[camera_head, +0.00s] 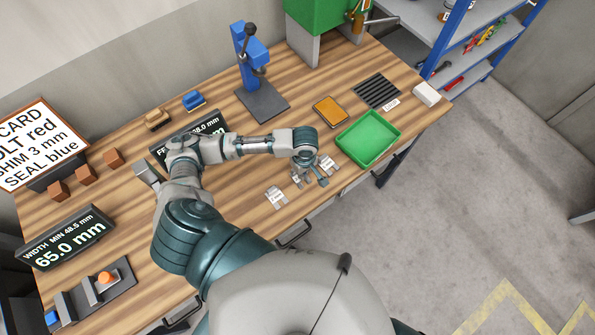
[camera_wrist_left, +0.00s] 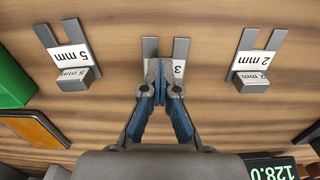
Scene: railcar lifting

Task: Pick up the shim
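Three grey fork-shaped shims with white labels lie on the wooden bench. In the left wrist view, the 5 mm shim (camera_wrist_left: 68,58) is at the left, the 2 mm shim (camera_wrist_left: 256,62) at the right. The middle shim (camera_wrist_left: 181,50) shows a "3" on its partly hidden label. My left gripper (camera_wrist_left: 158,75) is over the middle shim, its blue fingers close together and covering the shim's near end. Whether they grip it is hidden. In the head view my left gripper (camera_head: 312,180) is between the 2 mm shim (camera_head: 277,197) and the 5 mm shim (camera_head: 328,164). My right gripper is not visible.
A green tray (camera_head: 369,138) stands right of the shims, with an orange-topped pad (camera_head: 331,111) behind it. A blue press (camera_head: 254,60) stands at the back. A card (camera_head: 38,145) at the left reads "SHIM 3 mm". Bench drawers and the front edge are close to the shims.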

